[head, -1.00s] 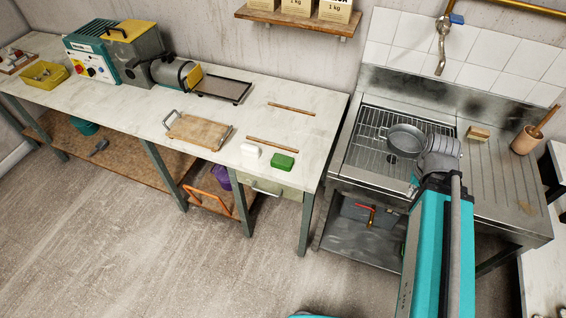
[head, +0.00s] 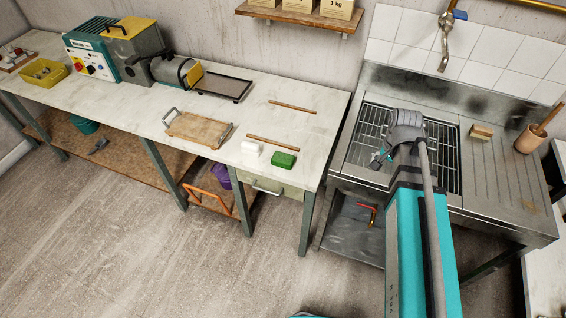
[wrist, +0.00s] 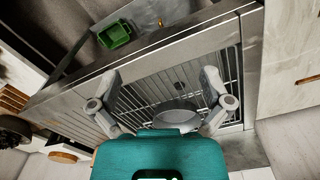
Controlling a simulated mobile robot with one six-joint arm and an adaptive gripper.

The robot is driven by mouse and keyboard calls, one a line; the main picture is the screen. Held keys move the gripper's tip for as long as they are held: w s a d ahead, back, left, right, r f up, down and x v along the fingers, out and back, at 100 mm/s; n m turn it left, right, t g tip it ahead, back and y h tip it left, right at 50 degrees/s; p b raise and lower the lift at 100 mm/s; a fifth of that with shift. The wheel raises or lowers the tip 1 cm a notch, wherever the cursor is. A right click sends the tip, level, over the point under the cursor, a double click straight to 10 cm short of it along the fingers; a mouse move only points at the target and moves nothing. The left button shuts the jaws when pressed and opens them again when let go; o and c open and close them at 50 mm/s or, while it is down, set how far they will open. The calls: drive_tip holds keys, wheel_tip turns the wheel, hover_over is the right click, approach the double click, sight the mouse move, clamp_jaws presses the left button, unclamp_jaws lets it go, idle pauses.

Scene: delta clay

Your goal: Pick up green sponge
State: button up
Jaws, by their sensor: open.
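I cannot make out the sponge in the wrist view.
A green open container (wrist: 114,35) shows in the wrist view. A gap separates bench and sink.

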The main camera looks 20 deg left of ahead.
drive_tip(key=w+a+f+m+b, duration=0.1)
drive_tip(key=w+a+f+m, duration=0.2)
drive_tip(key=a, duration=0.6)
drive_tip(key=w+a+m+b, duration=0.2)
drive_tip(key=w+a+m, duration=0.15)
drive_tip(key=a, duration=0.55)
drive_tip(key=m+b, duration=0.2)
drive_tip(key=m, duration=0.5)
hover_over(281, 157)
wheel_tip(281, 157, down, 2)
drive_tip(key=shift+w+a+f, duration=0.1)
drive_tip(key=shift+a+f, duration=0.05)
drive_tip(key=shift+f, duration=0.1)
wheel_tip(281, 157, down, 8)
drive_tip(key=b, duration=0.8)
drive_tip(key=shift+f+b, duration=0.25)
drive_tip(key=shift+b, duration=0.05)
drive_tip(key=shift+f+b, duration=2.6)
drive_tip(key=c, duration=0.8)
